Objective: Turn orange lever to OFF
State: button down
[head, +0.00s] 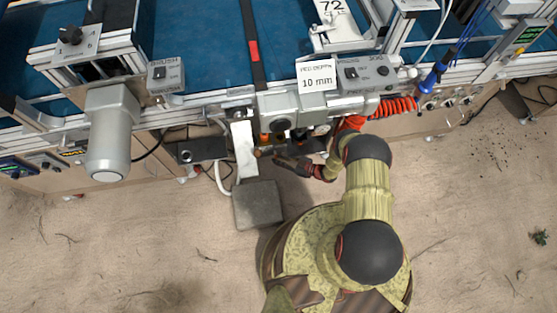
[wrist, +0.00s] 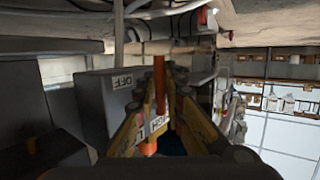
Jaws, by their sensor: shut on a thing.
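The orange lever (wrist: 159,68) shows in the wrist view as a thin orange bar between the fingertips of my gripper (wrist: 160,88). The gripper is shut on it, and the fingers hide part of it. Beside the fingers is a grey box (wrist: 92,105) with an OFF label (wrist: 122,82). Another label, partly covered, shows between the fingers and cannot be read fully. In the head view my gripper (head: 284,161) reaches in under the front edge of the seeder, where a small orange part (head: 265,138) shows. The lever's exact angle is hard to tell.
The seeder's frame and blue belt (head: 200,40) run along the back. A grey motor (head: 108,135) juts out at the left, and a grey block (head: 258,205) sits left of my arm. A red coiled hose (head: 395,106) hangs at the right. The sandy floor in front is mostly clear.

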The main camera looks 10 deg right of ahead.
jog(key=c, duration=2.2)
grip_release()
jog(key=shift+o, duration=0.2)
jog(key=shift+d, duration=0.15)
jog(key=v, duration=1.2)
